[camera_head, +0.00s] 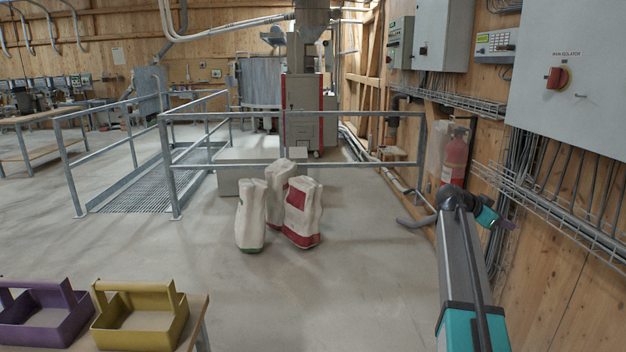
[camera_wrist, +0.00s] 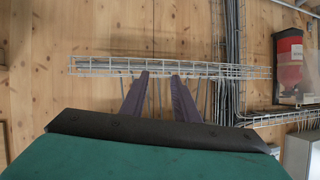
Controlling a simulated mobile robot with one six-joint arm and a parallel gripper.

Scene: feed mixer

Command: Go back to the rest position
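My gripper (camera_head: 507,224) is at the end of my raised arm at the right of the head view, and it points toward the wooden wall. In the wrist view its two dark purple fingers (camera_wrist: 160,90) stand apart with a clear gap between them. Nothing is held in the gap. Beyond the fingertips are a wire cable tray (camera_wrist: 100,67) and the plank wall. How far the tips are from the tray cannot be told.
A grey main-isolator box (camera_head: 540,120) and a red fire extinguisher (camera_head: 455,158) are on the right wall. Several sacks (camera_head: 302,212) stand on the floor before a metal railing (camera_head: 300,167). Purple (camera_head: 45,336) and yellow (camera_head: 140,340) carriers sit on a table at lower left.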

